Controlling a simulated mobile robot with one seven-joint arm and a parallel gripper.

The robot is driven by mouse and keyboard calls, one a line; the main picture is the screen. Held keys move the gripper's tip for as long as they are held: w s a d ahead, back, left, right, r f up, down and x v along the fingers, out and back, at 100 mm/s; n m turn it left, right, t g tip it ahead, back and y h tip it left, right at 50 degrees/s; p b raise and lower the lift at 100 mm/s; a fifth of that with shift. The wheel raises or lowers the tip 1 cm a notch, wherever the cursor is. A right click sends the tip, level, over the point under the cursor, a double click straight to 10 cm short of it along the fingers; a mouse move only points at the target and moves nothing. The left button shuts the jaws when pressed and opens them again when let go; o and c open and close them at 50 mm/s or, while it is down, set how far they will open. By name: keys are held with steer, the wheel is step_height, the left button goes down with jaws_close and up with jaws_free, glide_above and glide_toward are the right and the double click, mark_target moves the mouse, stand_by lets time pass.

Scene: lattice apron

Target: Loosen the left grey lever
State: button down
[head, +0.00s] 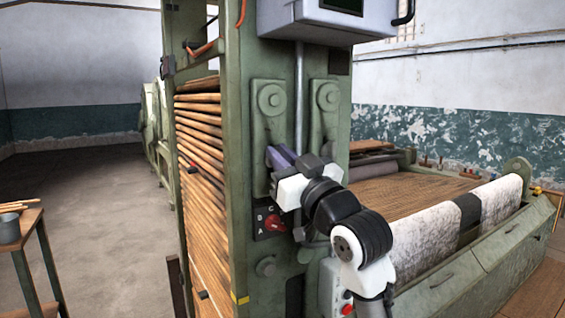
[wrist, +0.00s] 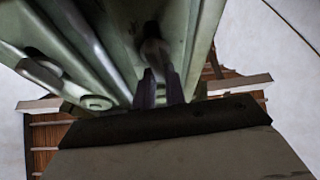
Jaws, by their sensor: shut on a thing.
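The left grey lever (head: 270,101) is on the green machine post, with its round hub at the top and its arm pointing down. The right grey lever (head: 327,98) is beside it, also pointing down. My gripper (head: 275,156) is at the lower end of the left lever, its purple fingers shut on it. In the wrist view the fingers (wrist: 158,85) close around the lower part of a grey bar (wrist: 154,48). The lever's lower end is hidden by the fingers.
A red rotary switch (head: 273,222) sits below my gripper on the post. A grey control box (head: 325,18) overhangs the levers. A vertical metal rod (head: 299,95) runs between them. Stacked wooden rods (head: 200,175) fill the left side. The floor at far left is open.

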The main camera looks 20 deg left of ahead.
steer(key=n+g+b, duration=0.1)
steer(key=n+g, duration=0.1)
steer(key=n, duration=0.2)
steer(key=n+g+b, duration=0.2)
steer(key=n, duration=0.3)
steer(key=f+n+g+b, duration=0.1)
steer(key=n+g, duration=0.1)
steer(key=n, duration=0.2)
steer(key=shift+a+b, duration=0.25)
steer(key=shift+b, duration=0.1)
steer(key=shift+r+n, duration=0.1)
steer(key=shift+n, duration=0.3)
steer(key=c, duration=1.5)
jaws_free()
steer(key=shift+o, duration=0.2)
steer(key=shift+w+a+g+y, duration=0.1)
steer(key=shift+w+g+y, duration=0.1)
steer(key=shift+g+y, duration=0.15)
steer(key=shift+s, duration=0.25)
steer(key=b+v, duration=0.3)
steer(key=v, duration=1.1)
steer(key=shift+b, duration=0.35)
steer(key=shift+w, duration=0.15)
